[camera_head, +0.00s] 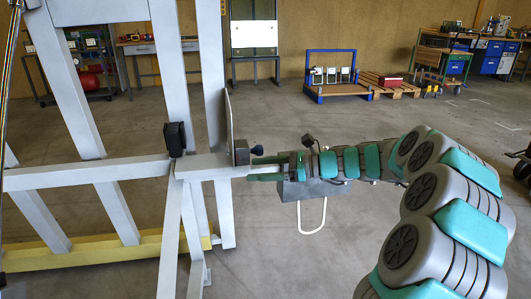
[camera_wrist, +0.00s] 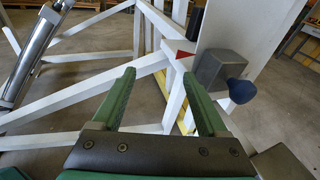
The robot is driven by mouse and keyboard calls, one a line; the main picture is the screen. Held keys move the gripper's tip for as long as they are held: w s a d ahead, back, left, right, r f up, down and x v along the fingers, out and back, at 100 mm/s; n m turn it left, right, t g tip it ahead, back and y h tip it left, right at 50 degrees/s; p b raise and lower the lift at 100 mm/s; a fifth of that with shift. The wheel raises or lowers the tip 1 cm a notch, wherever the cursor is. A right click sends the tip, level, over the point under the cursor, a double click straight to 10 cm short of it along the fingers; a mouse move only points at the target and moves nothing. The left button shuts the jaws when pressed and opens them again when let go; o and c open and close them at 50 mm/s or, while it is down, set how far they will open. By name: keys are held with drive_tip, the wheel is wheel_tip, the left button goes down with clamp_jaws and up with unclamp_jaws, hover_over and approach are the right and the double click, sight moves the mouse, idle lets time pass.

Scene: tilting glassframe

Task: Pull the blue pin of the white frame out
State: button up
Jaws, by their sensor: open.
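The blue pin (camera_head: 257,150) shows as a dark round knob on a small grey block (camera_head: 241,153), at the right end of the white frame's crossbar (camera_head: 205,165). In the wrist view the blue pin (camera_wrist: 242,91) sticks out to the right of its grey block (camera_wrist: 218,70). My gripper (camera_head: 251,168) is open, just below the pin in the head view. In the wrist view my gripper (camera_wrist: 159,73) has its two green fingers apart with nothing held. The pin lies outside the right finger, not between the fingers. The pin's shaft is hidden.
White beams (camera_head: 80,90) of the frame fill the left side, with a yellow base beam (camera_head: 120,252) below. A flat white panel (camera_wrist: 255,40) rises close to the pin. A blue rack (camera_head: 330,75) and benches stand far back. The floor to the right is mostly clear.

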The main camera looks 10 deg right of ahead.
sight(256, 151)
drive_tip(key=w+d+f+m+t, duration=0.1)
drive_tip(key=w+d+m+t, duration=0.4)
drive_tip(key=d, duration=0.5)
drive_tip(key=w+x, duration=0.1)
drive_tip(key=x, duration=0.7)
drive_tip(key=shift+d+f+g, duration=0.15)
drive_tip(key=shift+f+g, duration=0.1)
drive_tip(key=shift+g, duration=0.15)
drive_tip(key=shift+w, duration=0.15)
drive_tip(key=shift+c, duration=0.2)
clamp_jaws()
